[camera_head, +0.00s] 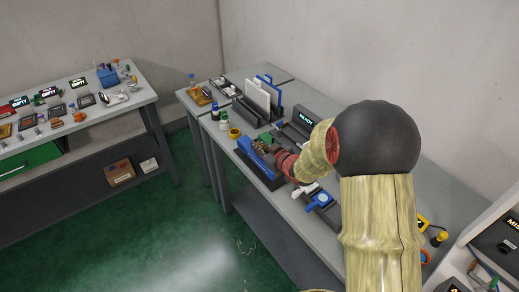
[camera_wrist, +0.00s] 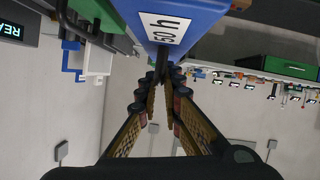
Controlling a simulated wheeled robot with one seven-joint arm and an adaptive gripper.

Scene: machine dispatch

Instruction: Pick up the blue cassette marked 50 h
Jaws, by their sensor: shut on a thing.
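The blue cassette (camera_wrist: 185,18) carries a white label reading "50 h" and fills the top middle of the wrist view. In the head view the blue cassette (camera_head: 252,150) is at the front edge of the workbench, in or just above a dark holder (camera_head: 270,180). My gripper (camera_wrist: 157,78) is shut on a narrow dark part at the cassette's label end. I cannot tell whether the cassette is clear of the holder.
A dark rack (camera_head: 250,112) with white and blue panels stands behind, near a yellow cup (camera_head: 234,133) and bottles. A unit with a "READY" display (camera_head: 305,118) is at the back. A blue-and-white part (camera_head: 320,200) lies right of the gripper. A second table (camera_head: 130,105) is at left.

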